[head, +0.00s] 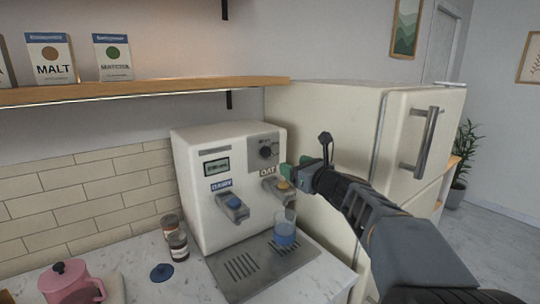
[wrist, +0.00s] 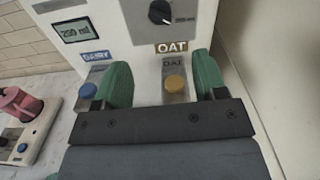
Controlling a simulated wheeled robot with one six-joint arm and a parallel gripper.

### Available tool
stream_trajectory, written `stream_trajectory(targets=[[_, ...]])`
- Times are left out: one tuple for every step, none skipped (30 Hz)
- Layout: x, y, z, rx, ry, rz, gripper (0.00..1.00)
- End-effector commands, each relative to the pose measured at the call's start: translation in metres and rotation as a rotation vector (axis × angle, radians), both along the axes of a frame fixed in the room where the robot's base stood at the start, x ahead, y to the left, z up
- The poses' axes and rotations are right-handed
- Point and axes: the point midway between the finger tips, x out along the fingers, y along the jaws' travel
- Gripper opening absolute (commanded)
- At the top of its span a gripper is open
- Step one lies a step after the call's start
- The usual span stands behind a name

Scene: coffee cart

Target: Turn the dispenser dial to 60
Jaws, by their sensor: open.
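The white dispenser (head: 225,150) stands on the counter. Its black dial (head: 266,152) is on a grey panel at the upper right of its front; the dial also shows at the top of the wrist view (wrist: 160,11), partly cut off. The small display (wrist: 76,31) reads what looks like 250 ml. My gripper (head: 299,178) is open and empty in front of the OAT side, below and right of the dial. In the wrist view its green fingers (wrist: 160,84) are apart, with the yellow OAT button (wrist: 175,84) seen between them. The fingers are not on the dial.
A glass with blue contents (head: 285,229) stands on the drip tray (head: 233,289) under the OAT spout. The blue DAIRY button (head: 233,201) is left of the yellow one. Two jars (head: 177,245), a pink pot (head: 70,284) and a fridge (head: 335,120) stand nearby. A shelf (head: 150,88) hangs above.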

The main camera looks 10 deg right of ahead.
Motion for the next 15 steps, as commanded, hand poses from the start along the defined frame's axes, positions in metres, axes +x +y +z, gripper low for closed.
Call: stream_trajectory(targets=[[0.008, 0.003, 0.001, 0.004, 0.002, 0.001, 0.65], [0.012, 0.005, 0.0, 0.004, 0.003, 0.001, 0.65], [0.019, 0.009, 0.001, 0.002, 0.002, 0.003, 0.65], [0.025, 0.011, 0.001, 0.002, 0.002, 0.003, 0.65], [0.03, 0.013, 0.001, 0.002, 0.002, 0.002, 0.65], [0.038, 0.017, 0.001, 0.002, 0.003, 0.003, 0.65], [0.043, 0.019, 0.001, 0.001, 0.003, 0.003, 0.65], [0.049, 0.021, 0.001, 0.001, 0.003, 0.002, 0.65], [0.056, 0.024, 0.001, 0.0, 0.001, 0.002, 0.65], [0.061, 0.026, 0.001, 0.0, 0.002, 0.003, 0.65], [0.066, 0.028, 0.001, 0.0, 0.002, 0.003, 0.65], [0.072, 0.031, 0.001, 0.0, 0.002, 0.002, 0.65], [0.077, 0.033, 0.002, -0.001, 0.002, 0.002, 0.65], [0.081, 0.034, 0.001, -0.001, 0.002, 0.002, 0.65], [0.087, 0.037, 0.001, -0.001, 0.001, 0.002, 0.65]])
